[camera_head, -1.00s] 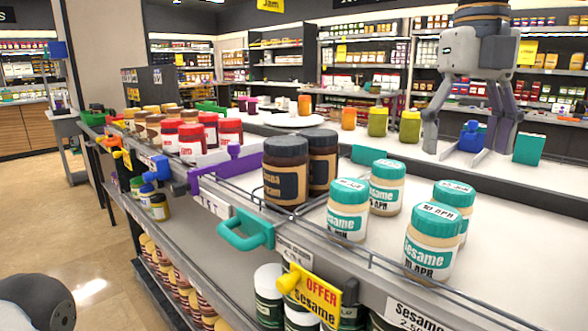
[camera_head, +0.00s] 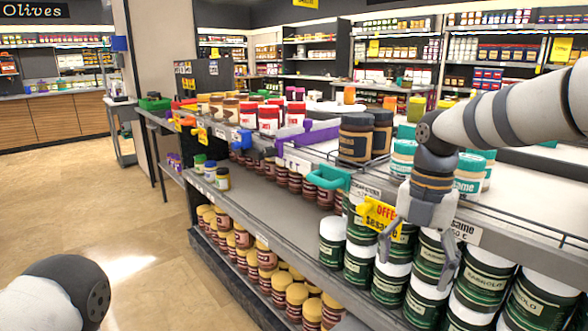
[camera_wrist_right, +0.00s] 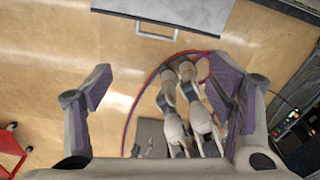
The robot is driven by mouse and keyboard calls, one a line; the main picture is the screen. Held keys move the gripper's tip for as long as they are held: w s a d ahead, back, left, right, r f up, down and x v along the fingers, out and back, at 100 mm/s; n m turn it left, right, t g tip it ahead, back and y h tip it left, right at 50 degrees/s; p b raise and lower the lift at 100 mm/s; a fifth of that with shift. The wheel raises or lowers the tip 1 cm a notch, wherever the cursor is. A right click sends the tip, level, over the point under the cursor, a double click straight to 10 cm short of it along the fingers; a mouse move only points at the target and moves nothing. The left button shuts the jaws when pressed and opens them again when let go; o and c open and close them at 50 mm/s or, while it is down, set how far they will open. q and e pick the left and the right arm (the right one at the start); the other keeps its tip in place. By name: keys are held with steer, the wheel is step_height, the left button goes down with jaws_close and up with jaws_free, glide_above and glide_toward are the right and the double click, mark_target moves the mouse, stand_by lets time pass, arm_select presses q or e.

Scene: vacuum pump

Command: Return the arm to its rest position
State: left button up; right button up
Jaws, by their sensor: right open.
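My right arm (camera_head: 515,108) comes in from the right edge of the head view, bent at a dark joint, with the wrist hanging down. My right gripper (camera_head: 418,250) points downward in front of the shelf, with its fingers spread and nothing between them. In the right wrist view the open gripper (camera_wrist_right: 160,98) has its two purple-grey pads wide apart over the floor. A rounded white and dark arm link of mine shows at the lower left of the head view. My left gripper is not in view.
The shelf unit holds teal-lidded sesame jars (camera_head: 402,160), dark-lidded brown jars (camera_head: 356,138) and red-lidded jars (camera_head: 268,118). White-lidded green jars (camera_head: 360,262) stand below, close behind the gripper. A yellow offer tag (camera_head: 381,216) is left of it. The floor (camera_head: 150,225) at left is clear.

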steer(key=s+a+f+m, duration=0.2)
steer(key=s+f+m, duration=0.15)
steer(key=f, duration=0.35)
steer(key=s+a+f+m+g+y, duration=0.1)
steer(key=s+f+m, duration=0.2)
steer(key=s+f, duration=0.35)
steer(key=s+a+f+m, duration=0.2)
steer(key=s+f+m, duration=0.15)
steer(key=f, duration=0.55)
steer(key=s+d+f+m, duration=0.1)
steer(key=s+f+m, duration=0.7)
steer(key=s, duration=0.5)
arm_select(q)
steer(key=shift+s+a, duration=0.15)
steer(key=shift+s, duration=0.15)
arm_select(e)
steer(key=s+d+m, duration=0.2)
steer(key=s+m, duration=0.3)
steer(key=s, duration=0.3)
steer(key=s+d+m+h, duration=0.1)
steer(key=s+d+m, duration=0.2)
steer(key=s+m, duration=0.3)
steer(key=s, duration=0.2)
steer(key=shift+s+d+r+g+h, duration=0.3)
steer(key=shift+s+r, duration=0.05)
steer(key=shift+s, duration=0.05)
